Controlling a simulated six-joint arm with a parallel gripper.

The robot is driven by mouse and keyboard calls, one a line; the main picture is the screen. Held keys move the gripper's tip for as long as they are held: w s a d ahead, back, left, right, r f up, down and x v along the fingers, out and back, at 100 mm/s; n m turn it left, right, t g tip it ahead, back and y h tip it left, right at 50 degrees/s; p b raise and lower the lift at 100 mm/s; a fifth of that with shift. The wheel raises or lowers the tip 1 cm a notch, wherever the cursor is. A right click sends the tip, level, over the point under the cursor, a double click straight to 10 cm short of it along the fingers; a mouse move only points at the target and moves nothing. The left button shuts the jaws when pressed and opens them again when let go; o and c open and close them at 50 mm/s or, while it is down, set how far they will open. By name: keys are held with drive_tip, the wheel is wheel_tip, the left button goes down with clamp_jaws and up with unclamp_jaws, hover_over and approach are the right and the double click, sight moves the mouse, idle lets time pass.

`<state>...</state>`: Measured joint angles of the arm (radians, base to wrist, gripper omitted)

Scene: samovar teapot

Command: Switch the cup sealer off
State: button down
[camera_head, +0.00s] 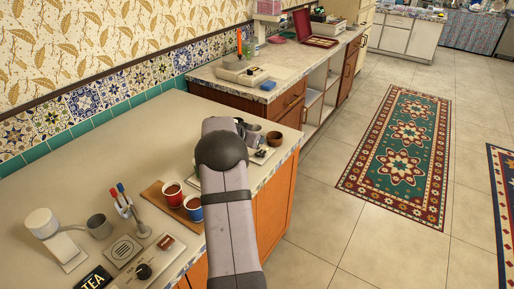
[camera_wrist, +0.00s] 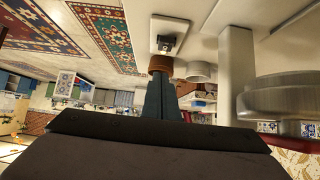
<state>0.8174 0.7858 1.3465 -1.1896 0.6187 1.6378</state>
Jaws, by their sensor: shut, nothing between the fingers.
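In the wrist view a small black switch (camera_wrist: 167,43) stands on a pale plate (camera_wrist: 150,18), just past my fingertips. It looks like the cup sealer's switch, but I cannot read its position. A large grey metal cylinder on a pale post (camera_wrist: 234,65), perhaps part of the sealer, is at the right. My gripper (camera_wrist: 163,80) is shut and empty, pointing towards the switch side; contact cannot be judged.
A red mug (camera_head: 173,194) and a blue mug (camera_head: 194,208) sit left of my arm. A knobbed panel (camera_head: 146,268) and white device (camera_head: 43,223) are front left. The counter's back left is clear.

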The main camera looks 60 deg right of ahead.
sight(261, 154)
wheel_tip(261, 154, down, 3)
drive_tip(key=shift+r, duration=0.1)
drive_tip(key=shift+a+f+p, duration=0.35)
drive_tip(key=shift+f+p, duration=0.05)
drive_tip(key=shift+f, duration=0.45)
drive_tip(key=shift+f, duration=0.1)
drive_tip(key=shift+f+b, duration=0.25)
drive_tip(key=shift+b, duration=0.9)
drive_tip(key=shift+f+b, duration=0.2)
drive_tip(key=shift+b, duration=1.05)
drive_tip(key=h+b, duration=0.1)
drive_tip(key=b, duration=0.2)
drive_tip(key=shift+a+f, duration=0.2)
drive_tip(key=shift+r, duration=0.55)
drive_tip(key=shift+r, duration=0.65)
